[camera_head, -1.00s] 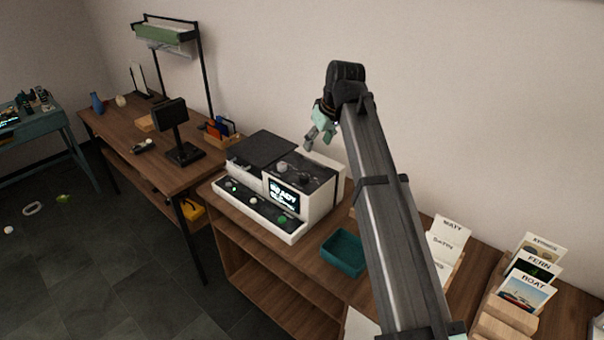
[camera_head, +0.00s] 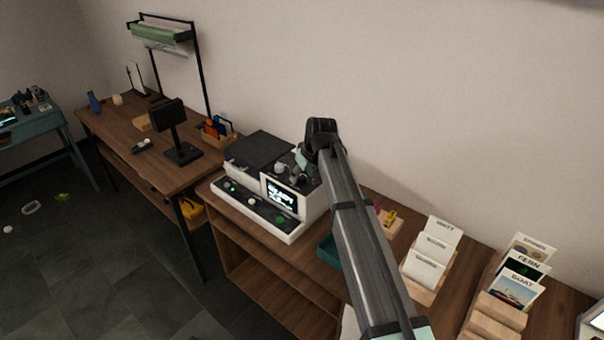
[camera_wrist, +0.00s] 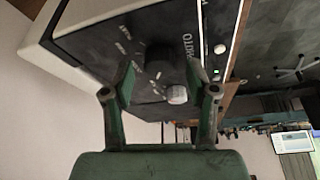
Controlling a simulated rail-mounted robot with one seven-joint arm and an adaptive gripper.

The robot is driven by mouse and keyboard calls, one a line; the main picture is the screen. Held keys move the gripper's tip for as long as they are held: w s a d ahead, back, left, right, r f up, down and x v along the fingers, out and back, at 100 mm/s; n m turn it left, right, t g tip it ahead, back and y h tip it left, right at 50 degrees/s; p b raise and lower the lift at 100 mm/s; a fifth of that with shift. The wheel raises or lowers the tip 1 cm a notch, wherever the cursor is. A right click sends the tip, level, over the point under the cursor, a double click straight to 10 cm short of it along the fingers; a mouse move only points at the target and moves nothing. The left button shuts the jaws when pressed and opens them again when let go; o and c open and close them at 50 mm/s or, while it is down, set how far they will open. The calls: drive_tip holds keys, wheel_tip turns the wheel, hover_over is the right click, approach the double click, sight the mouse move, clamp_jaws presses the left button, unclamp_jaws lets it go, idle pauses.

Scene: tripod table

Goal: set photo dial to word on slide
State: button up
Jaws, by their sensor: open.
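The white and black machine (camera_head: 266,211) stands on the wooden bench. In the wrist view its dark panel (camera_wrist: 105,40) carries a black dial (camera_wrist: 159,61) with small words around one side, too blurred to read surely. "PHOTO" is printed beside this dial. A pale grey knob (camera_wrist: 177,94) sits close to it. My gripper (camera_wrist: 161,78) is open, its green fingers on either side of the dial and knob; contact is not clear. In the head view my gripper (camera_head: 304,160) is over the machine's right part, mostly hiding the dials. I cannot identify the slide.
The machine's lit screen (camera_head: 282,196) is illegible. A teal tray (camera_head: 328,251) is beside the machine, partly behind my arm. Card racks with "FERN" (camera_head: 527,266) and "BOAT" (camera_head: 513,290) cards stand to the right. A black stand (camera_head: 176,132) is on the left table.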

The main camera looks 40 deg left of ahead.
drive_tip(key=shift+a+f, duration=0.2)
drive_tip(key=shift+f, duration=0.2)
clamp_jaws()
drive_tip(key=shift+m, duration=0.4)
drive_tip(key=m, duration=0.1)
drive_tip(key=m+t+b, duration=0.1)
drive_tip(key=m, duration=0.1)
drive_tip(key=shift+s+m+t+h, duration=0.1)
drive_tip(key=shift+m+t+h, duration=0.6)
drive_tip(key=shift+m+h, duration=0.1)
drive_tip(key=shift+m, duration=1.1)
